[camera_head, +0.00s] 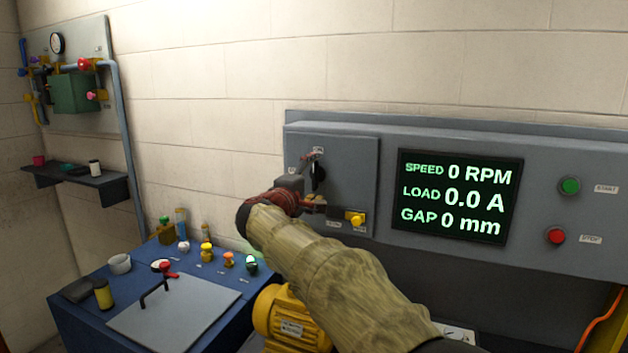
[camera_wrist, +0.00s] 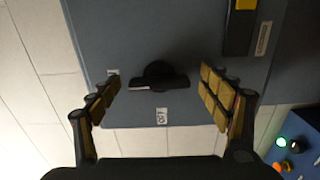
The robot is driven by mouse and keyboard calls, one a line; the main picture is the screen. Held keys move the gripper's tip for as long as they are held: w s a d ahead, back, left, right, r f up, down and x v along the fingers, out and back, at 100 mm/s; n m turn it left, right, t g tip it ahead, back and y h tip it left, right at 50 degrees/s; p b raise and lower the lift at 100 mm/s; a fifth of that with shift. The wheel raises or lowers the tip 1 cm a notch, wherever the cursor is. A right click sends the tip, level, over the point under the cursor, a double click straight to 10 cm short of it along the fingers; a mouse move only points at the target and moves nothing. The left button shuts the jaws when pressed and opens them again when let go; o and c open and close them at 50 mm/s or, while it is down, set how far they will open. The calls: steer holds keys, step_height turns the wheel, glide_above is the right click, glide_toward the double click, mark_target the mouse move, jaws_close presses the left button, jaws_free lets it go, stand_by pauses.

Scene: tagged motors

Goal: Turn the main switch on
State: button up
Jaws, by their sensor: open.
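The main switch (camera_wrist: 158,77) is a black rotary knob with a bar handle on a grey panel. Its bar lies roughly horizontal in the wrist view, and a small white label (camera_wrist: 161,115) sits below it there, too small to read surely. In the head view the switch (camera_head: 319,176) is partly hidden by my gripper (camera_head: 307,184). My gripper (camera_wrist: 160,80) is open, with one finger on each side of the knob and a visible gap to both ends. I cannot tell how far the fingertips are from the panel.
A yellow part (camera_head: 355,218) projects from the panel right below the switch. Right of it are a display (camera_head: 458,197) reading 0 RPM, 0.0 A and 0 mm, a green button (camera_head: 570,186) and a red button (camera_head: 556,236). A blue bench (camera_head: 75,325) with small items and a yellow motor (camera_head: 290,318) stand below.

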steer(key=v, duration=1.2)
